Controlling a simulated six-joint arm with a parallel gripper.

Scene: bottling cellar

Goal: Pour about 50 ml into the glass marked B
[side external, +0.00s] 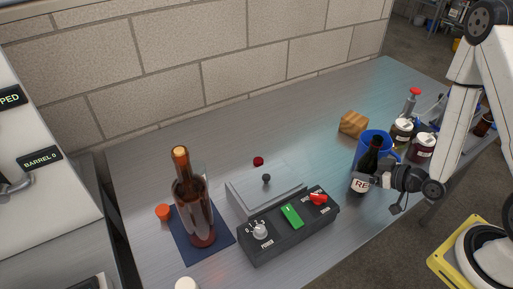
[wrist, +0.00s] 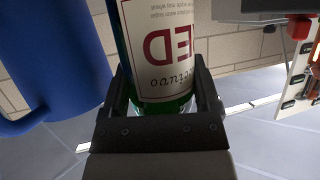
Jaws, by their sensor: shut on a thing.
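My gripper (side external: 374,181) is shut on a dark green bottle (side external: 371,161) at the right of the table. The bottle is about upright, with a white label; I cannot tell whether its base touches the table. In the wrist view the two fingers clasp the green bottle (wrist: 160,106) on both sides, and its label with red letters "ED" shows upside down. No glass with a readable B mark shows. A clear outline, perhaps a glass, shows around a corked brown bottle (side external: 193,205) on a dark blue mat (side external: 221,237); I cannot make it out well.
A blue jug (side external: 365,150) stands right beside the held bottle. White-lidded jars (side external: 422,148), a red-topped bottle (side external: 411,102) and a wooden block (side external: 352,123) are near it. A dark control box (side external: 275,243) stands mid-table. An orange cap (side external: 163,212) lies at left. The back-left table is clear.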

